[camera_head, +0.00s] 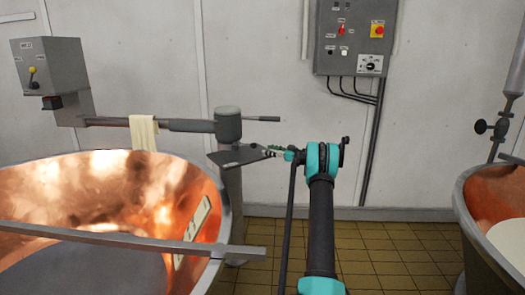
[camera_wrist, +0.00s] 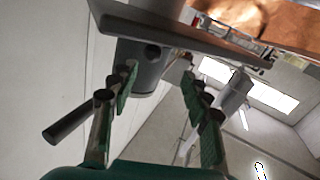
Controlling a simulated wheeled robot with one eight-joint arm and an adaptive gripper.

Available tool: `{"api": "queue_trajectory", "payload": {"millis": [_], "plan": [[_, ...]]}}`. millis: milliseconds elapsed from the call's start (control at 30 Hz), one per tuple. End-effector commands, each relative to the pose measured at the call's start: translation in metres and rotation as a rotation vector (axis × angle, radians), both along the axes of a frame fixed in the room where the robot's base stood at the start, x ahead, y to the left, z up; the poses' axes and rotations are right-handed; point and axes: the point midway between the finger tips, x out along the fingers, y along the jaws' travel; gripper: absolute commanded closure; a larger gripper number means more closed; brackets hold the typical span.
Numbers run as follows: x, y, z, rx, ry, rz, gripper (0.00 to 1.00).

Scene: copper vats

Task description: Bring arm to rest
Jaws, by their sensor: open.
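My gripper (camera_head: 271,150) is at the end of my teal and black arm (camera_head: 320,200), left of the arm's upper joint in the head view. It points left, toward a flat grey plate (camera_head: 237,156) beside a grey post (camera_head: 229,190). In the wrist view my gripper (camera_wrist: 158,80) is open, with green pads on both fingers and nothing between them. The plate (camera_wrist: 185,32) crosses the top of that view, beyond the fingertips. I cannot tell the exact gap between the fingertips and the plate.
A large copper vat (camera_head: 100,185) fills the left, with a pale bar (camera_head: 130,240) across it. A second vat (camera_head: 488,245) stands at the right edge. A cloth (camera_head: 144,132) hangs on a horizontal arm. A control box (camera_head: 355,38) is on the wall. Tiled floor (camera_head: 400,255) shows between the vats.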

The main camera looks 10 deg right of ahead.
Motion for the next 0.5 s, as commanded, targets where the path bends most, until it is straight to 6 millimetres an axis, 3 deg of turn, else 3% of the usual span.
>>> {"api": "queue_trajectory", "payload": {"millis": [500], "plan": [[-0.0057,-0.0066,0.0035,0.002,-0.005,-0.007,0.52]]}}
